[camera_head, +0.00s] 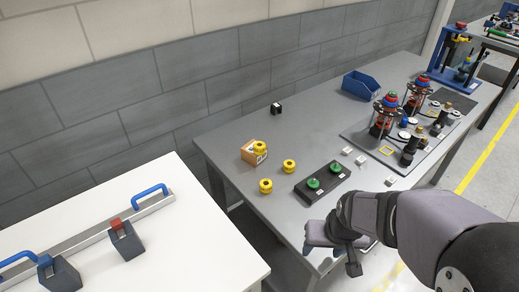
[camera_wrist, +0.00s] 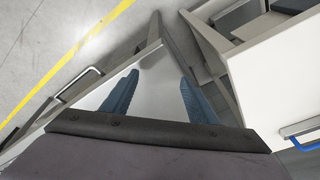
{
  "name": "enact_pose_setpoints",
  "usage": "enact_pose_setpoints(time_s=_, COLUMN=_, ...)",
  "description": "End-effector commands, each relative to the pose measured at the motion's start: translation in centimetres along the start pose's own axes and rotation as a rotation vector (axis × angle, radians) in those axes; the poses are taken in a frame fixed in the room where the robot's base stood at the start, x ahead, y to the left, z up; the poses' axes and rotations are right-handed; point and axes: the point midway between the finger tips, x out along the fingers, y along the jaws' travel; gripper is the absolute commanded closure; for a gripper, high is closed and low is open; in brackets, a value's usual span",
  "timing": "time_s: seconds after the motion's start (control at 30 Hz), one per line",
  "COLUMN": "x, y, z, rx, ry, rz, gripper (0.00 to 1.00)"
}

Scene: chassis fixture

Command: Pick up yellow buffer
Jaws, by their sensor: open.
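Several yellow buffers show in the head view at the left part of the grey table: one yellow buffer (camera_head: 289,166) and another yellow buffer (camera_head: 266,186) on the tabletop, and a yellow buffer (camera_head: 260,147) at a small tan box (camera_head: 254,155). My gripper (camera_wrist: 152,98) has its two blue fingers apart with nothing between them in the wrist view. In the head view my gripper (camera_head: 322,250) is over the table's front edge, to the right of and nearer than the buffers. No buffer shows in the wrist view.
A black block with two green parts (camera_head: 322,182) lies right of the buffers, with small white pieces (camera_head: 347,151) beyond. A chassis fixture plate (camera_head: 400,140) and a blue bin (camera_head: 360,85) stand farther right. A white table (camera_head: 200,250) with blue handles is at the left.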

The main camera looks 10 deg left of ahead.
Motion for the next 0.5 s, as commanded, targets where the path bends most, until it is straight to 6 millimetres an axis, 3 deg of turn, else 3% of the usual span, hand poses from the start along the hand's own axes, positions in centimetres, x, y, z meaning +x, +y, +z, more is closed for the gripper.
enact_pose_setpoints(time_s=0.1, x=1.8, y=-3.1, z=-6.0, rx=-0.036, ry=0.158, rz=-0.037, gripper=0.46)
enact_pose_setpoints(time_s=0.3, x=3.3, y=-8.6, z=-15.8, rx=-0.07, ry=0.458, rz=-0.073, gripper=0.46)
enact_pose_setpoints(time_s=0.5, x=4.0, y=-13.1, z=-22.7, rx=-0.061, ry=0.729, rz=-0.063, gripper=0.46)
